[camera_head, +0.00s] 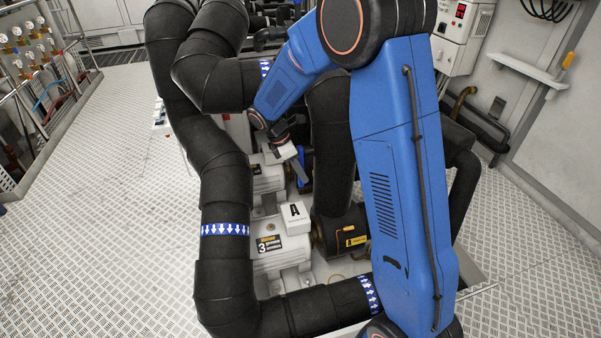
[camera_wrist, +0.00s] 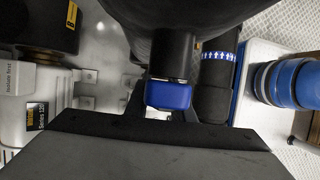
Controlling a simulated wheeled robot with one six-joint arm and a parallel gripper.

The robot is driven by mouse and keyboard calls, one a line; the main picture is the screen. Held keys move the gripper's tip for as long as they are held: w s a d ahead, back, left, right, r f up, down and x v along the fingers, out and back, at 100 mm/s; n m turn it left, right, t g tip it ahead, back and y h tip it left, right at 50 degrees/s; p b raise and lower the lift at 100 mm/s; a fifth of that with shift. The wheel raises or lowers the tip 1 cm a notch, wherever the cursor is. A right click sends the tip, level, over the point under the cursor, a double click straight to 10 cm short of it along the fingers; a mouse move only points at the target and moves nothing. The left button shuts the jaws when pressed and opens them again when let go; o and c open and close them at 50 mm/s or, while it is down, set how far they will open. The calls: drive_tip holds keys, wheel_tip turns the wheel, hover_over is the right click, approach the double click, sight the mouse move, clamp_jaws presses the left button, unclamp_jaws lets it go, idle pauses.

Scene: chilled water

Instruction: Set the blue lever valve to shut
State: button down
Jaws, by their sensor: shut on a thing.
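The blue lever (camera_wrist: 168,95) shows in the wrist view as a short blue block at the end of a dark valve stem, under a thick black pipe. My gripper (camera_wrist: 165,112) is shut on it, with the dark fingers on either side. The big grey gripper body hides the lower part of the view. In the head view my gripper (camera_head: 298,166) reaches down beside the pipes, and a bit of blue (camera_head: 307,160) shows next to it. The lever's angle is hard to tell.
Thick black pipes (camera_head: 226,180) with blue-white arrow bands stand left of my arm. A blue round part (camera_wrist: 290,84) lies at right in the wrist view. The floor at left is open.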

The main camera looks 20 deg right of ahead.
drive_tip(key=shift+s+r+n+g, duration=0.15)
drive_tip(key=shift+s+g, duration=0.35)
drive_tip(key=shift+g, duration=0.2)
drive_tip(key=shift+s+r+n+g, duration=0.15)
drive_tip(key=shift+s+g, duration=0.3)
drive_tip(key=shift+g, duration=0.25)
drive_tip(key=c, duration=1.5)
unclamp_jaws()
drive_tip(key=shift+f, duration=0.1)
